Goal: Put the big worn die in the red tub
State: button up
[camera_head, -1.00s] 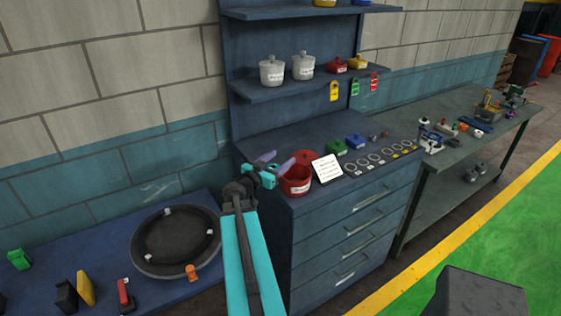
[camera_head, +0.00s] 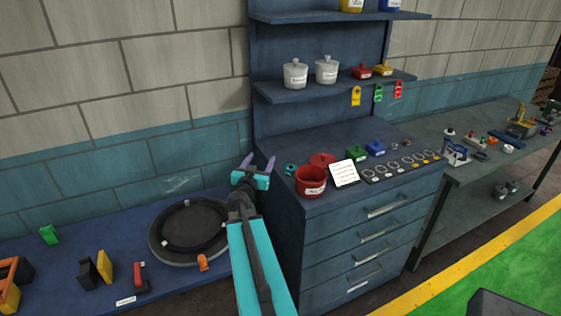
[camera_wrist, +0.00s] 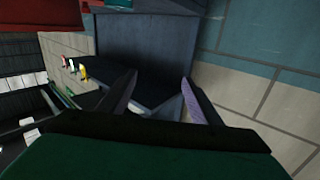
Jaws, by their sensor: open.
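The red tub (camera_head: 311,182), with a white label, stands open-topped at the left front of the cabinet top. A round red piece, perhaps its lid, (camera_head: 323,159) is just behind it. A small teal ring-like piece (camera_head: 290,169) lies left of the tub; I cannot tell whether it is the big worn die. My gripper (camera_head: 257,164) is open, with nothing visible between its purple-grey fingers, left of the tub near the cabinet's left edge. In the wrist view, the open fingers (camera_wrist: 160,88) face the dark cabinet and wall. The tub's inside is too small to read.
A white card (camera_head: 344,173) and a row of rings (camera_head: 400,165) lie right of the tub, with green (camera_head: 357,153) and blue (camera_head: 375,148) blocks behind. A shelf (camera_head: 330,86) overhangs the cabinet. A round dark drum (camera_head: 190,260) sits on the lower blue bench.

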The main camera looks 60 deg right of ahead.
jog(key=w+a+f+n+t+y, duration=0.3)
jog(key=w+a+n+t+y, duration=0.15)
jog(key=w+a, duration=0.55)
jog(key=w+a+f+n+t+y, duration=0.3)
jog(key=w+a+f+y, duration=0.15)
jog(key=w+a, duration=0.6)
jog(key=s+a+f+n+g+y, duration=0.15)
jog(key=a+f+n+y, duration=0.35)
jog(key=a, duration=0.8)
jog(key=a+f+g+y, duration=0.35)
jog(key=a+f, duration=0.45)
jog(key=a, duration=0.6)
jog(key=s+a+f+n+g+b, duration=0.1)
jog(key=s+a+f+g, duration=0.4)
jog(key=s, duration=0.3)
jog(key=s+a+f+n+g, duration=0.1)
jog(key=s+a+f+g, duration=0.2)
jog(key=s+a+f, duration=0.4)
jog(key=s+f+g+b, duration=0.6)
jog(key=s+f+b, duration=0.7)
jog(key=s+f, duration=1.4)
jog(key=shift+s+f+h, duration=0.35)
jog(key=shift+s+f, duration=0.05)
jog(key=shift+f, duration=0.45)
jog(key=shift+a, duration=0.1)
